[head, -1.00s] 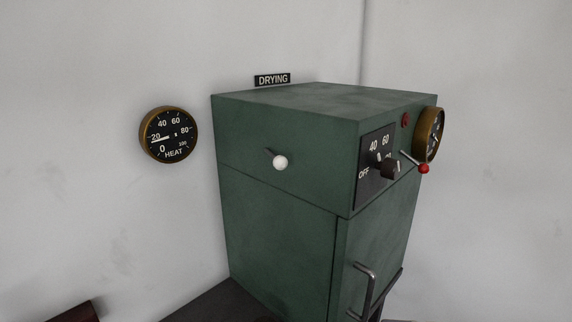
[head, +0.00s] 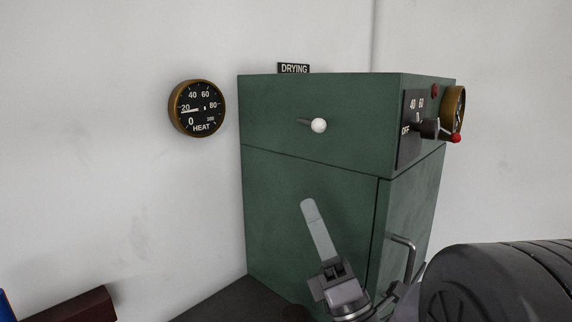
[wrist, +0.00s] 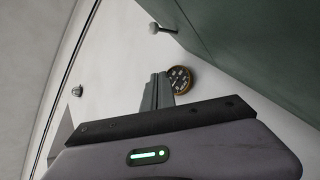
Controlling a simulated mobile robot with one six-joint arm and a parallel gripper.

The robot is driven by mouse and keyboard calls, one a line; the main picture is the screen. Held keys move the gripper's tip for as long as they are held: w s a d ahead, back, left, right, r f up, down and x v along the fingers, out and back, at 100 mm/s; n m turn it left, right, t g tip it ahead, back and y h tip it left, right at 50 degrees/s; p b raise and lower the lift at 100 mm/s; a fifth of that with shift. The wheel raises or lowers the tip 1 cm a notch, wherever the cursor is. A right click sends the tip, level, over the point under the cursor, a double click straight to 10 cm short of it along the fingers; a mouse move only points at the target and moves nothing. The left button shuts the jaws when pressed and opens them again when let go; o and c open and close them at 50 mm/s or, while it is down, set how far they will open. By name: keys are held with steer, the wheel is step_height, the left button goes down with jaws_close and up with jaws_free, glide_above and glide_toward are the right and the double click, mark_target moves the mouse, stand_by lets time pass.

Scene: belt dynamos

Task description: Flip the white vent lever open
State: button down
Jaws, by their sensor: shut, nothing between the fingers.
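The vent lever, a short grey rod with a white ball (head: 319,126), sticks out from the upper left face of the green cabinet (head: 270,105). In the wrist view my gripper's fingers (wrist: 157,82) point up, below the ball with a gap.
A HEAT gauge (head: 197,108) hangs on the wall left of the cabinet. The cabinet's right face has a dial knob (head: 430,129), a red-tipped lever (head: 456,138) and a door handle (head: 404,245). A dark red block (head: 75,304) lies lower left. Space left of the lever looks free.

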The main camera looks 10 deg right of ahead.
mark_target(309, 123)
steer(key=shift+d, duration=0.25)
steer(key=shift+w+r, duration=0.1)
steer(key=shift+w+d+r+p, duration=0.15)
steer(key=shift+w+r+p, duration=0.95)
steer(key=shift+r, duration=0.5)
steer(key=shift+w+d+r+p, duration=0.1)
steer(key=shift+w+r+p, duration=0.95)
steer(key=shift+r, duration=0.6)
steer(key=shift+w+d+r+p, duration=0.15)
steer(key=shift+w+r+p, duration=0.75)
steer(key=shift+r+p, duration=0.55)
steer(key=shift+r, duration=0.15)
